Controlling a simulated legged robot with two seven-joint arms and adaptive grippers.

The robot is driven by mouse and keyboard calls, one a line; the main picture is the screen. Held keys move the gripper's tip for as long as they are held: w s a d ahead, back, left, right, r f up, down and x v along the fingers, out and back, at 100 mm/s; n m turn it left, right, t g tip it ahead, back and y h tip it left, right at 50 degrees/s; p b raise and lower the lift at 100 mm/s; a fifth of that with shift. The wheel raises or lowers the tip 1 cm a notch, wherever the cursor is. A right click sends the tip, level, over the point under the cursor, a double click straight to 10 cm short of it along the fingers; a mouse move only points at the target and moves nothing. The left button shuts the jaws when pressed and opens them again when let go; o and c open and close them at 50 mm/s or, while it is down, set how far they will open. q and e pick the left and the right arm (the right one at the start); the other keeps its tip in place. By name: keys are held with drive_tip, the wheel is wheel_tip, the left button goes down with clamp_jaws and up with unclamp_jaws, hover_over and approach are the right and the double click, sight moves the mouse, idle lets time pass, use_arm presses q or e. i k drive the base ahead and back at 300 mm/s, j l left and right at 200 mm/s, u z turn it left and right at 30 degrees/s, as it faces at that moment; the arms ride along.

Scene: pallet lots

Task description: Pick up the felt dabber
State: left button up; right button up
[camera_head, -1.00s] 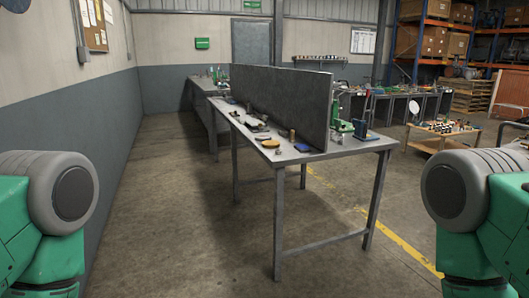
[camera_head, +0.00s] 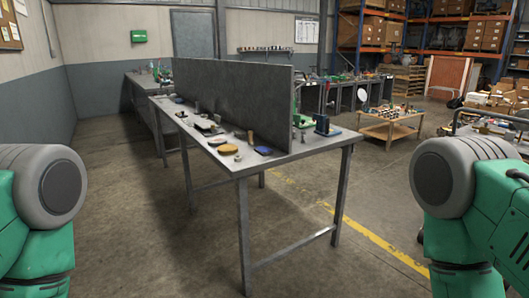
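A long grey metal table (camera_head: 240,166) with a tall dark divider (camera_head: 235,92) along it stands ahead, slightly left of centre. Small items lie on its left half: a yellow round piece (camera_head: 228,149), a dark blue flat piece (camera_head: 263,151), a small brown upright piece (camera_head: 250,136), a grey upright cylinder (camera_head: 196,108) and several others. They are too small for me to tell which one is the felt dabber. Only the upper parts of my arms show at the left and right edges. Neither gripper is in view.
Green items (camera_head: 322,124) stand right of the divider. A low wooden table (camera_head: 391,128) with small things is farther right. The wall (camera_head: 36,107) runs along the left. The floor (camera_head: 150,230) before the table is open.

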sight(250, 141)
drive_tip(key=i+j+z, duration=0.25)
drive_tip(key=i+j, duration=0.45)
